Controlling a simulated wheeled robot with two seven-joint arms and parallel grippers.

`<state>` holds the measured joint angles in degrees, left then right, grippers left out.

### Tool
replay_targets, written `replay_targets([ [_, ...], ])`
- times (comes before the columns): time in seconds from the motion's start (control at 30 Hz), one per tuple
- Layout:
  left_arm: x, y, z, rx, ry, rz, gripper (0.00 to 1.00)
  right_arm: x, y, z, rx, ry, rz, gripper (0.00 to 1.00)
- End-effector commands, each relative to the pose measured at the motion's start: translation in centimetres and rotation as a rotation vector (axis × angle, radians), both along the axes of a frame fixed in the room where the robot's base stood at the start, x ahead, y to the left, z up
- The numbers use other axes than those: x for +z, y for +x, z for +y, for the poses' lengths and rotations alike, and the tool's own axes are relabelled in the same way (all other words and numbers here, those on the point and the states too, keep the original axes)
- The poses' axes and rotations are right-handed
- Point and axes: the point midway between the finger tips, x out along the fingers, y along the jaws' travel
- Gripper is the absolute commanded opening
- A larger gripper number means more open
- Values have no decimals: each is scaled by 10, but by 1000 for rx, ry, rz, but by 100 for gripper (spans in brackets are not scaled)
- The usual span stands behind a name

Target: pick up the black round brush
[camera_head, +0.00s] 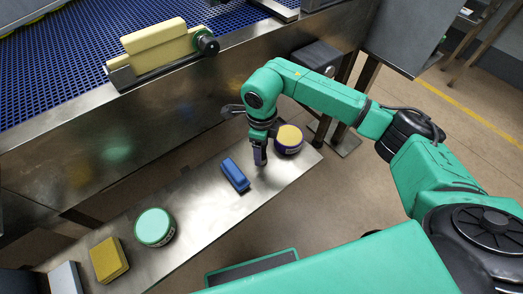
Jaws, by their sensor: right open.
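I cannot make out a black round brush in the head view. My right gripper (260,158) is open and points down over the metal shelf, close to its right end. It is between a blue block (235,174) on its left and a round purple tub with a yellow top (289,138) on its right. It appears apart from the blue block; whether it touches the tub is hard to tell. The gripper and wrist hide part of the shelf behind them. My left gripper is not in view.
The metal shelf (204,222) also holds a round green-topped tub (154,227), a yellow block (109,259) and a grey block (65,278). Behind it rises the steel conveyor side (130,135), with a cream divider (155,48) and black knob (207,44) above.

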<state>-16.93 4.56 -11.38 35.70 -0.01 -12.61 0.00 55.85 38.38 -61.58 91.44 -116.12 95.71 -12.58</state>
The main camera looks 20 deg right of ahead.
Motion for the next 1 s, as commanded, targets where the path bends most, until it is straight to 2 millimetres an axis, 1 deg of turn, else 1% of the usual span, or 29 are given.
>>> replay_targets([
  [0.03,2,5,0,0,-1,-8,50,-9,-1,0,0,1,3,74],
  [0.13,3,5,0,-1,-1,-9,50,-20,0,0,0,1,2,74],
  [0.33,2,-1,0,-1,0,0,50,-22,0,0,1,1,-1,74],
  [0.37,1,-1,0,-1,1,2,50,-22,0,0,1,1,-1,62],
  [0.4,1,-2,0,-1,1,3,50,-22,0,0,1,1,-1,47],
  [0.47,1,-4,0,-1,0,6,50,-22,0,0,1,1,-1,24],
  [0.5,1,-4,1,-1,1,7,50,-22,0,0,1,1,-1,9],
  [0.53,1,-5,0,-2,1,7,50,-22,0,0,1,1,-1,0],
  [0.83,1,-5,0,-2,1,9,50,-20,0,1,1,2,-1,0],
  [0.93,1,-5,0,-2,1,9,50,-13,1,0,0,1,-3,0],
  [1.0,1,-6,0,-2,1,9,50,-4,1,1,0,2,-5,0],
])
